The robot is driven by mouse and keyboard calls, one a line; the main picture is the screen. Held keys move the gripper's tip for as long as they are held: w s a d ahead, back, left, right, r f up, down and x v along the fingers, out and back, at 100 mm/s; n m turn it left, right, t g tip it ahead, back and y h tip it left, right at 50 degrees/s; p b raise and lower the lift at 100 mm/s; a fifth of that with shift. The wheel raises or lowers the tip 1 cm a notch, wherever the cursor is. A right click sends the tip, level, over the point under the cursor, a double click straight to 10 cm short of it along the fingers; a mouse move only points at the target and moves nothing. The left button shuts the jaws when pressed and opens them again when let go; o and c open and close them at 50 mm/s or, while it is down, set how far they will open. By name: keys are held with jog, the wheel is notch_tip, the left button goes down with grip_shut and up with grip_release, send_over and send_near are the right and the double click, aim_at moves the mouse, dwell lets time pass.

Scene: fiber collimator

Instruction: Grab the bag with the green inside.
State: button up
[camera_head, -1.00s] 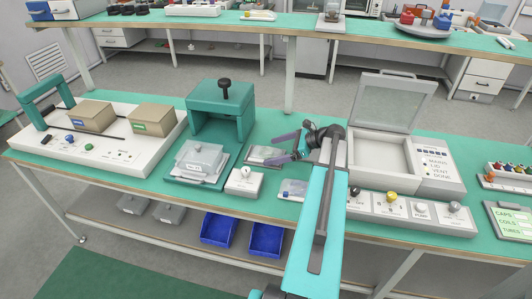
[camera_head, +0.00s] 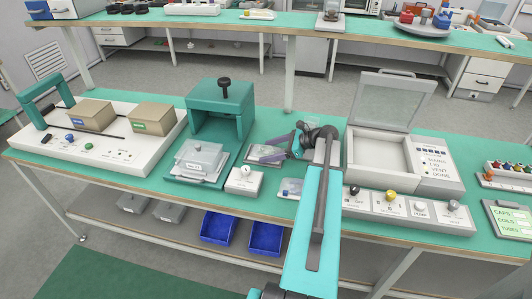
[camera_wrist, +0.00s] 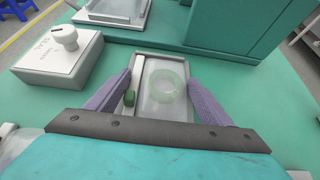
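A gap shows at the right finger; whether the left finger touches the bag I cannot tell. My gripper also shows in the head view (camera_head: 268,151). A second clear bag with something blue inside (camera_head: 290,188) lies nearer the front edge.
A white block with a knob (camera_head: 244,181) stands close by at the front left. The green press (camera_head: 221,117) stands to the left. The open grey chamber (camera_head: 380,155) and a row of control knobs (camera_head: 410,209) are to the right.

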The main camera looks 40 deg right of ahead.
aim_at(270, 152)
jog(key=c, duration=0.3)
jog(key=shift+r, duration=0.1)
jog(key=shift+r+b, duration=0.6)
jog(key=shift+r, duration=4.3)
jog(key=shift+s, duration=0.1)
